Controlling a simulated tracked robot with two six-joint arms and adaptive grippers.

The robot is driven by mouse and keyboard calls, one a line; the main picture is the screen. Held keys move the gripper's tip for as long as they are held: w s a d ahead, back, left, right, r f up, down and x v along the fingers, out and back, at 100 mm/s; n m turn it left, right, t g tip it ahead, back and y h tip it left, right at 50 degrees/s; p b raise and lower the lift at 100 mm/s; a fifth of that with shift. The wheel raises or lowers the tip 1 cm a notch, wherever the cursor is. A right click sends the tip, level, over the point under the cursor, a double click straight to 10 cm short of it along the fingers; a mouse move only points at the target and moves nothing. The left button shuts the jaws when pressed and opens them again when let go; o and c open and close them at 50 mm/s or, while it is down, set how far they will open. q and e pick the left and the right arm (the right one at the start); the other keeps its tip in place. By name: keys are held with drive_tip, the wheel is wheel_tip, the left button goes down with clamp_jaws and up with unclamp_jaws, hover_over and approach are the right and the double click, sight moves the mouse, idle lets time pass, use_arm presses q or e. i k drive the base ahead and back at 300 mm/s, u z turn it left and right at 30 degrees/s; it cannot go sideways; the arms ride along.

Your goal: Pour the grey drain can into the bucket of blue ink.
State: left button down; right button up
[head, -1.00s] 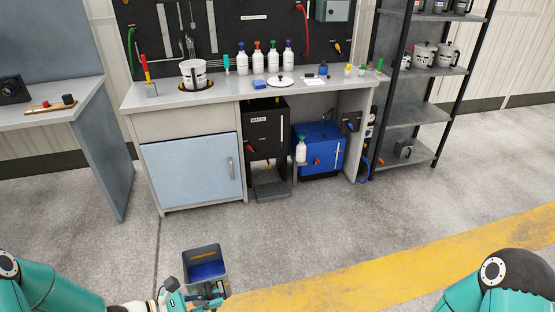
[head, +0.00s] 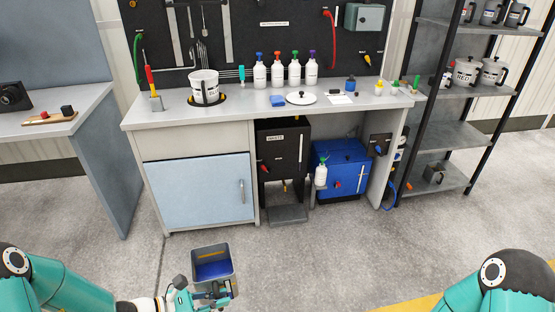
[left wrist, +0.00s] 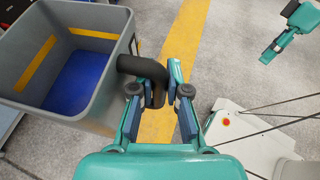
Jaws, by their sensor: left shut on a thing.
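The grey drain can (head: 211,253), an open rectangular container with blue liquid in the bottom, is at the lower middle of the head view. It fills the upper left of the left wrist view (left wrist: 110,104). My left gripper (left wrist: 158,88) is shut on its black handle and holds it roughly upright, away from the bench. A white bucket (head: 204,86) stands on the bench in a black and yellow ring; its contents cannot be made out. Part of what looks like my right gripper (left wrist: 275,45) shows in the left wrist view; its opening is unclear.
The bench (head: 180,124) carries several white bottles (head: 277,70), a white lid (head: 300,98) and a blue block (head: 278,101). A black box (head: 282,155) and a blue box (head: 341,165) stand underneath. A shelf (head: 440,105) is at right, a side table (head: 90,105) at left. Floor before the bench is clear.

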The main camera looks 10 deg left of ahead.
sight(204, 82)
drive_tip(key=u, duration=0.1)
drive_tip(key=i, duration=1.45)
drive_tip(key=u, duration=0.3)
drive_tip(key=i, duration=0.8)
drive_tip(key=u, duration=0.2)
